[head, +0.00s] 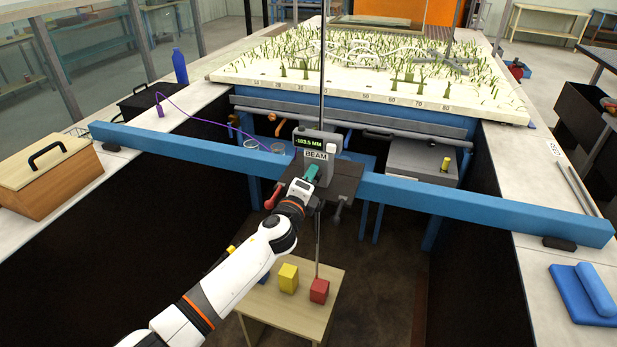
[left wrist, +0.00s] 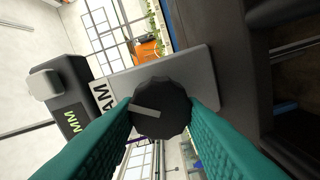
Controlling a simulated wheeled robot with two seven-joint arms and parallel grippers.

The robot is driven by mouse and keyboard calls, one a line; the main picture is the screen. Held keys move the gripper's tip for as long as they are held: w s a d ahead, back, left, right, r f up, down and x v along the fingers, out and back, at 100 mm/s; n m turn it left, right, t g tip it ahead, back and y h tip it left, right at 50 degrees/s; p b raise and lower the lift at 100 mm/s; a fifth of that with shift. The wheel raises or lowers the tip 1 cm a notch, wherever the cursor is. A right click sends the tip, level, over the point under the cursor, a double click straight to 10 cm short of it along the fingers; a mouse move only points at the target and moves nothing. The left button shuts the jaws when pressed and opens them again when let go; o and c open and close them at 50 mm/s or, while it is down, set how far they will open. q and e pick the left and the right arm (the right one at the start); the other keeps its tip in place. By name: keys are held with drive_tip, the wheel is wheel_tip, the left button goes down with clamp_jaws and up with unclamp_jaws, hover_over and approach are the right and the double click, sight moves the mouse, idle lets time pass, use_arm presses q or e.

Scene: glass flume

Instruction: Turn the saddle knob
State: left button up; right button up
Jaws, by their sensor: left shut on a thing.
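The saddle knob (left wrist: 160,107) is a dark, faceted round knob with a pale pointer bar, in the middle of the left wrist view. My left gripper (left wrist: 161,112) has a teal finger on each side of it and is shut on it. In the head view my left gripper (head: 309,174) reaches the front of the saddle (head: 326,152), hiding the knob there. The saddle sits on the blue beam (head: 430,192), bears a "BEAM" label and has a green display (head: 308,141) that appears to read -183.5 MM. My right gripper is not in view.
A red-handled part (head: 272,197) sits just left of my gripper. A thin vertical rod (head: 322,60) passes through the saddle. Below stands a small wooden table (head: 300,318) with a yellow block (head: 288,278) and a red block (head: 319,291). A planted white bed (head: 350,75) lies behind.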

use_arm(q)
drive_tip(key=m+p, duration=0.2)
drive_tip(key=m, duration=0.6)
drive_tip(key=shift+d+m+p, duration=0.15)
drive_tip(key=shift+m+p, duration=0.2)
drive_tip(key=shift+m, duration=0.05)
drive_tip(key=shift+s+m, duration=0.1)
drive_tip(key=shift+m, duration=0.2)
drive_tip(key=o, duration=1)
drive_tip(key=shift+r, duration=0.1)
drive_tip(key=v, duration=1.2)
